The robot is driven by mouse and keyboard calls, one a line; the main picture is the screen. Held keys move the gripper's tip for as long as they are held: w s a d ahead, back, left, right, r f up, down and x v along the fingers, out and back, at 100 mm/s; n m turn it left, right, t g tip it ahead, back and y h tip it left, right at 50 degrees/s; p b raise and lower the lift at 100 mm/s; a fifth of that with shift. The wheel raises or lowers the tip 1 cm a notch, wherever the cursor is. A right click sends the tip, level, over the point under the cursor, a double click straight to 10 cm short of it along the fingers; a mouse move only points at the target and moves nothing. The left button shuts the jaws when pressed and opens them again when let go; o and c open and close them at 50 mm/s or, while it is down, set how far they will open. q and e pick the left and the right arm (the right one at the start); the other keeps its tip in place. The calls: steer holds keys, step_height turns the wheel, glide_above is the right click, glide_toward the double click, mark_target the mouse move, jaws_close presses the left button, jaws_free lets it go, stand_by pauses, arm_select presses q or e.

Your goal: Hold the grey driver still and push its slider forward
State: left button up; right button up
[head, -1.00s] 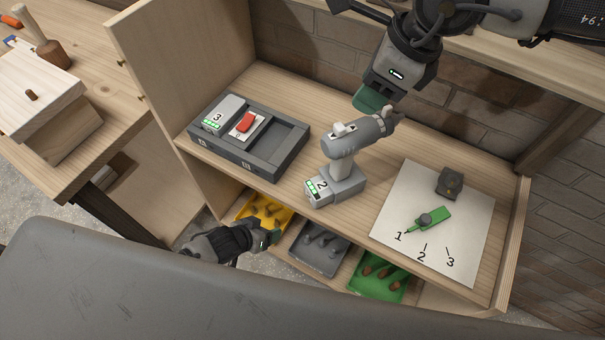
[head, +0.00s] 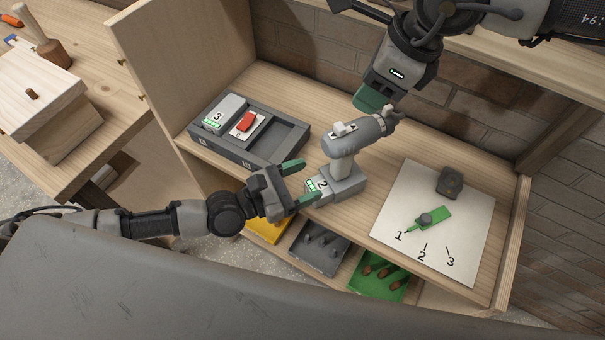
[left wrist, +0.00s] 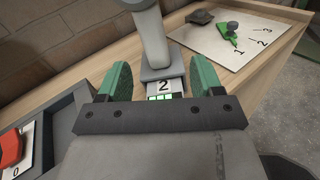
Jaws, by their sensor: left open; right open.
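The grey driver (head: 344,150) stands upright on the wooden shelf, on its battery base marked 2 with green lights. A light slider (head: 344,129) shows on top of its body. My left gripper (head: 299,182) is open at the left of the base, its green fingers pointing at the base. In the left wrist view the driver's handle (left wrist: 150,32) and base (left wrist: 163,86) show between the spread fingers (left wrist: 162,84); I cannot tell whether they touch. My right gripper (head: 372,100) hangs above and behind the driver's body; its finger opening is hard to see.
A dark tray (head: 262,171) with a battery marked 3 and a red switch (head: 246,122) is at the left. A white sheet (head: 402,190) with a green pointer (head: 432,218) lies at the right. Yellow, grey (head: 320,262) and green bins are below the shelf's front edge.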

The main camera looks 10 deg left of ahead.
mark_target(349, 157)
arm_select(q)
steer(key=shift+n+t, duration=0.3)
steer(key=shift+n, duration=0.6)
steer(key=x, duration=1.1)
steer(key=shift+w+a+r, duration=0.2)
steer(key=shift+w, duration=0.1)
steer(key=shift+c, duration=0.3)
